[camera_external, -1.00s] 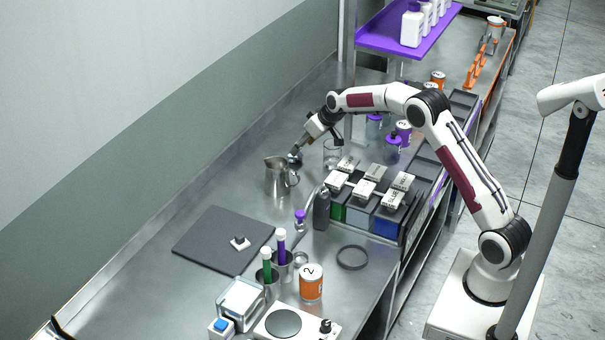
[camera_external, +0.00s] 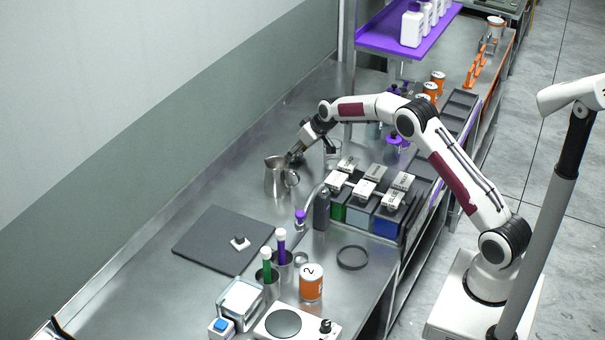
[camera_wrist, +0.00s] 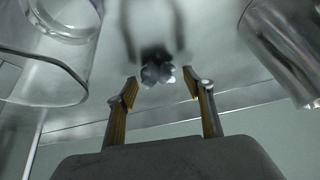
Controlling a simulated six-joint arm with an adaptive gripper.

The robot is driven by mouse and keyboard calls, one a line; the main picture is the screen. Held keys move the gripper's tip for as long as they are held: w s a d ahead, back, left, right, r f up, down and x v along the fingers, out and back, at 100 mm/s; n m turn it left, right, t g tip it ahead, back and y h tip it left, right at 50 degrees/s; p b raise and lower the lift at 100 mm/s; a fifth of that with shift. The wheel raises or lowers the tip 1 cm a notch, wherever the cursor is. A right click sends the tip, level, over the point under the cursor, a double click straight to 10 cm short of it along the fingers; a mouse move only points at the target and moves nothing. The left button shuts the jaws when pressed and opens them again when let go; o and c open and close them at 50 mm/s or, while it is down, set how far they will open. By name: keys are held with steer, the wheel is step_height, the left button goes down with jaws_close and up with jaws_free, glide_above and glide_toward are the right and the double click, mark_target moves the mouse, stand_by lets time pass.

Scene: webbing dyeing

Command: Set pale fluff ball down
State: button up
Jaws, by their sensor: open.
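In the wrist view a small lumpy grey-white ball (camera_wrist: 156,74), which looks like the pale fluff ball, rests on the steel counter with a dark shadow beside it. My gripper (camera_wrist: 161,86) is open, its two fingers apart on either side and just short of the ball, with no clear contact. In the external view my gripper (camera_external: 292,156) is low, just behind the steel pitcher (camera_external: 277,180). I cannot make out the ball there.
The pitcher also shows close on the right in the wrist view (camera_wrist: 285,50). A glass beaker (camera_wrist: 40,75) is close on the left. Lidded boxes (camera_external: 365,188) stand to the right.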

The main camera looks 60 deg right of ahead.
stand_by(0.4)
steer(key=c, duration=0.9)
steer(key=shift+r, duration=0.15)
steer(key=shift+r, duration=4.9)
steer(key=shift+a, duration=0.1)
